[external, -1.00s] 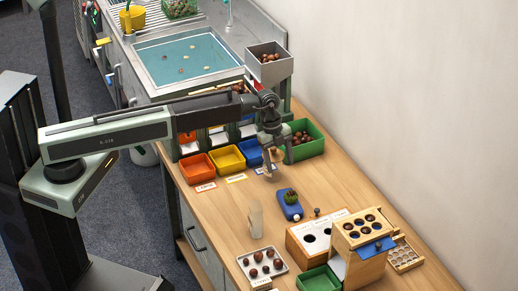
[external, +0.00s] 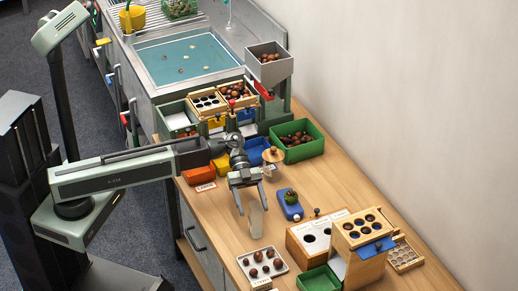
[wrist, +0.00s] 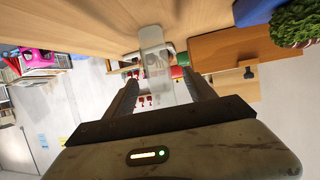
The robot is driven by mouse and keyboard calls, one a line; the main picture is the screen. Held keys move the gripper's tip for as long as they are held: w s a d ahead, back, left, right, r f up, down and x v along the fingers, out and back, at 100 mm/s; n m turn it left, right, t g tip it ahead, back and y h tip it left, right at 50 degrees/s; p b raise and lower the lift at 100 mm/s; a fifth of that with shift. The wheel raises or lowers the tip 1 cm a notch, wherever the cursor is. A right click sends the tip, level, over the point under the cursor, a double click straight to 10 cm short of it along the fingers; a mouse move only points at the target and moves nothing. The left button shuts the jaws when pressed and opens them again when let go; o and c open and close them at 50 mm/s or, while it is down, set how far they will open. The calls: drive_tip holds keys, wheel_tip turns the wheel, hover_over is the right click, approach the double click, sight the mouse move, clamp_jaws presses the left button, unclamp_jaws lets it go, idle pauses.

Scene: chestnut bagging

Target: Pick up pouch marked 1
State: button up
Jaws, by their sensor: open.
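A pale translucent pouch (external: 256,224) stands upright on the wooden bench; no number can be read on it. My gripper (external: 253,211) is just behind and above it in the external view, its two fingers spread and pointing toward it. In the wrist view the pouch (wrist: 152,42) is ahead of the open fingers (wrist: 160,78), roughly centred between them, with the lower part overlapping the gap. The gripper appears empty. I cannot tell whether either finger touches the pouch.
A blue block with a green spiky ball (external: 291,198) stands right of the pouch. A white tray of chestnuts (external: 243,262) lies in front. A white-topped box with holes (external: 300,245), a wooden sorter (external: 358,259) and a green bin (external: 318,281) stand front right.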

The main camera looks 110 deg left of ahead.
sight(258, 226)
drive_tip(key=shift+r+b+x, duration=0.2)
drive_tip(key=shift+b+x, duration=1)
drive_tip(key=shift+x, duration=2.75)
drive_tip(key=shift+r, duration=0.15)
clamp_jaws()
wheel_tip(258, 226, up, 10)
drive_tip(key=p, duration=1)
drive_tip(key=shift+r, duration=0.1)
